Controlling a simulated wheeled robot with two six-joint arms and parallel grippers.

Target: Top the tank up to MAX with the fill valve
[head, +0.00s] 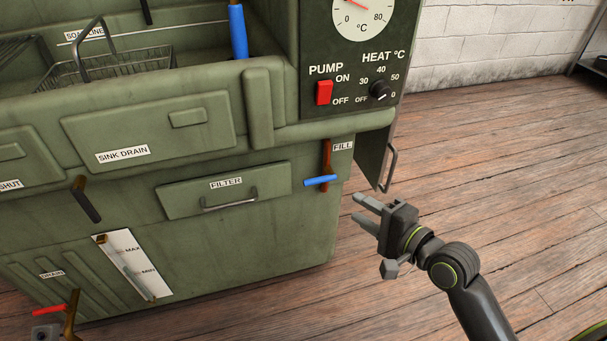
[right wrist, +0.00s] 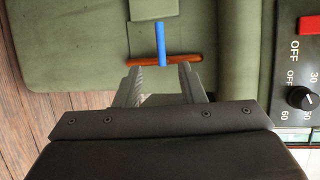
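The fill valve (head: 320,181) is a blue lever on a vertical copper pipe below the FILL label, at the cabinet's right front. The lever lies across the pipe. My right gripper (head: 357,207) is open and empty, to the right of and slightly below the lever, apart from it. In the right wrist view the blue lever (right wrist: 160,43) shows just beyond and between the open fingers (right wrist: 160,74). The level gauge (head: 133,265) is a tilted white strip marked MAX and MIN; I cannot read its level clearly. My left gripper is not in view.
A red drain lever (head: 49,311) is at lower left and a black-handled lever (head: 86,200) sits above the gauge. The filter drawer (head: 222,190) is left of the fill valve. An open-looking side panel (head: 376,158) with a handle stands just above my right gripper.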

